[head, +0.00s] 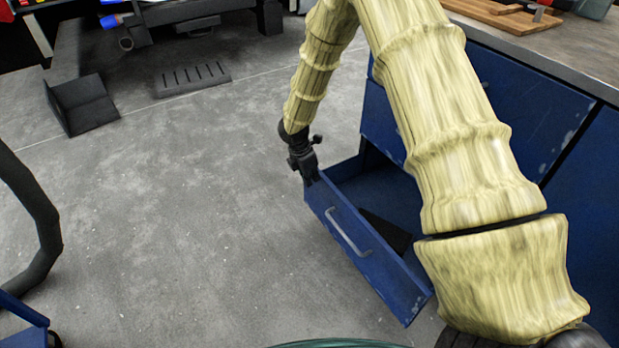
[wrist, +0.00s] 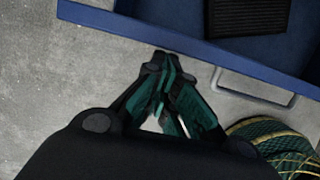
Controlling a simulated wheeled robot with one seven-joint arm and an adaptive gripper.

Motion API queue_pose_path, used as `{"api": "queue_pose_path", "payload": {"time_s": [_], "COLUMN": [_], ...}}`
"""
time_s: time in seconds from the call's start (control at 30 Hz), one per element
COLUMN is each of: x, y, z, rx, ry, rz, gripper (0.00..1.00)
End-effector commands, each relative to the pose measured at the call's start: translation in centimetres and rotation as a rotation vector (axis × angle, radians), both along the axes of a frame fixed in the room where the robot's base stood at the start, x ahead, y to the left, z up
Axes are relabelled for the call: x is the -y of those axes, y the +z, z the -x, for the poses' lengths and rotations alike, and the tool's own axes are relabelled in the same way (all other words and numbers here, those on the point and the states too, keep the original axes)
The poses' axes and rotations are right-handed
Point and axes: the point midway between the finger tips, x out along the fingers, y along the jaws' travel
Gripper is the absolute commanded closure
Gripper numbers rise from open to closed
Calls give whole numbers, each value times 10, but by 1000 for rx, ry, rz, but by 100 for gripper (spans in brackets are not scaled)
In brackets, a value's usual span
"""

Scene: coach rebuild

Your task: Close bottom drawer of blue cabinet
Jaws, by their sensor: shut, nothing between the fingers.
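The bottom drawer (head: 372,243) of the blue cabinet (head: 535,110) is pulled out over the floor. Its grey bar handle (head: 347,232) is on the front panel and also shows in the wrist view (wrist: 255,88). My gripper (head: 309,178) is at the far end of the drawer front, close to its top edge. In the wrist view my gripper (wrist: 168,68) has its fingers together, beside the outer face of the drawer front (wrist: 200,45), left of the handle. I cannot tell whether the fingertips touch the panel. My arm hides part of the cabinet and drawer.
A dark flat item (head: 386,230) lies inside the drawer. A wooden board (head: 505,14) rests on the cabinet's worktop (head: 580,48). A green patterned round thing (wrist: 275,145) is near the handle in the wrist view. The concrete floor (head: 190,220) left of the drawer is clear.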

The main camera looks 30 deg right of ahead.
Motion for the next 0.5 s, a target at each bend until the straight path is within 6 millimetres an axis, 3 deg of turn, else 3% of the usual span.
{"api": "queue_pose_path", "payload": {"time_s": [0.27, 0.5], "x": [34, 86], "y": [6, 7], "z": [-2, -6], "rx": [-2, -2], "ry": [-5, -5], "rz": [1, 1], "gripper": [100, 100]}}
